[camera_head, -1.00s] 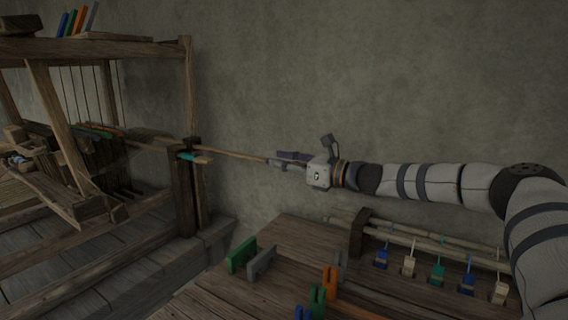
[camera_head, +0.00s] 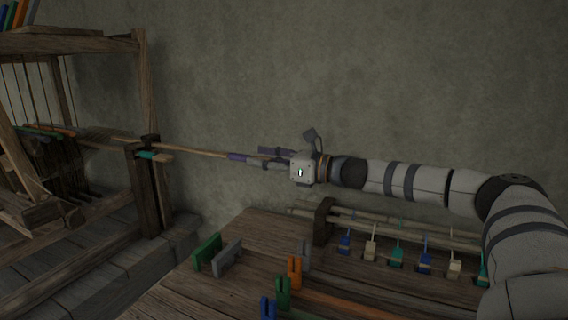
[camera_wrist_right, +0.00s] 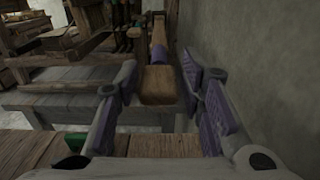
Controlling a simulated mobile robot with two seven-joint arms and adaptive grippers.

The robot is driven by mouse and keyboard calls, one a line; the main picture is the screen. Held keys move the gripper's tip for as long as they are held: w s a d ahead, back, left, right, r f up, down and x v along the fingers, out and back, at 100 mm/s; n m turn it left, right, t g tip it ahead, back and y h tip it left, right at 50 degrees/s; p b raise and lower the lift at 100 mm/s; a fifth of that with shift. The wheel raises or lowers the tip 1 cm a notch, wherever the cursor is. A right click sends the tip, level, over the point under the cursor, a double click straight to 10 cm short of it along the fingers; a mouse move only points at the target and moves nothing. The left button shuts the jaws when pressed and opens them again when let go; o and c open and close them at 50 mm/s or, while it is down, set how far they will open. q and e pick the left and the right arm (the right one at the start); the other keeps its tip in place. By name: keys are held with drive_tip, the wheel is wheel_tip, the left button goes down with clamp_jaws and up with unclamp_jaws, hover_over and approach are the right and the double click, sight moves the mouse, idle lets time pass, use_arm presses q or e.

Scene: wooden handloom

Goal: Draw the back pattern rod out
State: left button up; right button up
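The back pattern rod (camera_head: 195,152) is a long thin wooden rod reaching out rightward from the loom's post, with a purple band near its outer end. In the right wrist view its blunt wooden end (camera_wrist_right: 157,86) and purple band lie between the fingers. My right gripper (camera_head: 256,156) is open around the rod's end; in the right wrist view the fingers (camera_wrist_right: 160,68) stand apart with gaps on both sides of the rod. A shorter rod end with a teal band (camera_head: 152,155) sticks out at the same post. My left gripper is not in view.
The wooden loom (camera_head: 146,90) stands at the left. A wooden table (camera_head: 225,290) below my right arm bears green, grey, orange and blue pieces (camera_head: 207,251) and a rack (camera_head: 323,222) with rods and coloured tags. The wall is behind the rod.

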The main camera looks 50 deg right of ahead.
drive_tip(key=v, duration=0.7)
drive_tip(key=shift+s, duration=0.25)
